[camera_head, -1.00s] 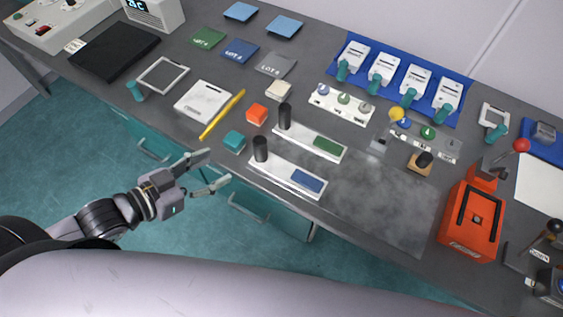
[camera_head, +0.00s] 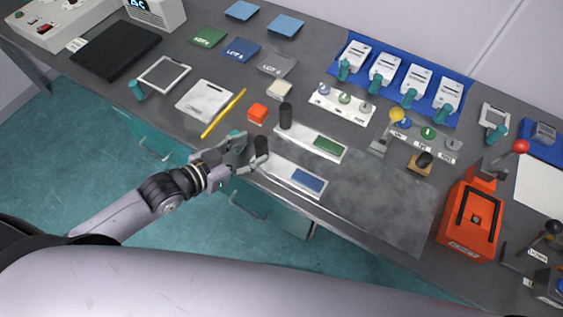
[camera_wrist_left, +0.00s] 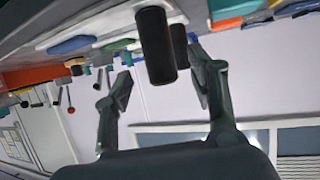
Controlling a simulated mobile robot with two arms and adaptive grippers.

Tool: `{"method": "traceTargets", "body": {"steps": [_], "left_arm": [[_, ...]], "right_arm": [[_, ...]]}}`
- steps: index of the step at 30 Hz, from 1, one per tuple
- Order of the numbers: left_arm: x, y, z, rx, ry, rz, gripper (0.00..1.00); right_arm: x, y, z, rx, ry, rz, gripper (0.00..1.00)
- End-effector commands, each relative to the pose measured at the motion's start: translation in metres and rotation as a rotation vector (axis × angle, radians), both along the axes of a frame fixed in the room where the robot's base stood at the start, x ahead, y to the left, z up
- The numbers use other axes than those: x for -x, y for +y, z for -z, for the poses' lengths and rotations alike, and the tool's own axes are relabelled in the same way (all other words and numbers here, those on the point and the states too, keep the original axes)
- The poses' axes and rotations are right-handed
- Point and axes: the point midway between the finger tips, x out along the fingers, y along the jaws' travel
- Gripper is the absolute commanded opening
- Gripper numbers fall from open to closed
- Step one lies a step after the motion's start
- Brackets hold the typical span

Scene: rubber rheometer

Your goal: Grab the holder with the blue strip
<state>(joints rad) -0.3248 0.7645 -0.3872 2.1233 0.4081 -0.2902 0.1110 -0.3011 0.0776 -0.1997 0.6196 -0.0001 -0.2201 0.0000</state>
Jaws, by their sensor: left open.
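The holder with the blue strip (camera_head: 308,181) lies near the table's front edge in the head view. It is a white bar with a black upright handle (camera_head: 261,150) at its left end. My left gripper (camera_head: 252,155) is open at that handle. In the left wrist view the black handle (camera_wrist_left: 155,45) stands between the two spread fingers (camera_wrist_left: 160,85), with gaps visible to the sides. The blue strip also shows in the left wrist view (camera_wrist_left: 72,45). A similar holder with a green strip (camera_head: 327,145) lies just behind. My right gripper is not in view.
A grey mat area (camera_head: 385,195) to the right is clear.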

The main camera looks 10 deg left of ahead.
Motion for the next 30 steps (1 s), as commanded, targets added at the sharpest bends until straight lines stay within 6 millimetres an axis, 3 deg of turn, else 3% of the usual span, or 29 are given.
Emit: {"method": "traceTargets", "body": {"steps": [12, 22, 30], "left_arm": [[-0.034, -0.022, 0.023, 0.000, -0.001, -0.001, 0.52], [-0.038, -0.026, 0.027, -0.001, 0.001, 0.000, 0.52], [-0.038, -0.025, 0.027, -0.001, 0.001, 0.000, 0.34]], "right_arm": [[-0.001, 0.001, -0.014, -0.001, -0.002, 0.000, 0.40], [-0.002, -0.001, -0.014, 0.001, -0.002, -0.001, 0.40], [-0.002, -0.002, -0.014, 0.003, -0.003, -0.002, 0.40]]}}
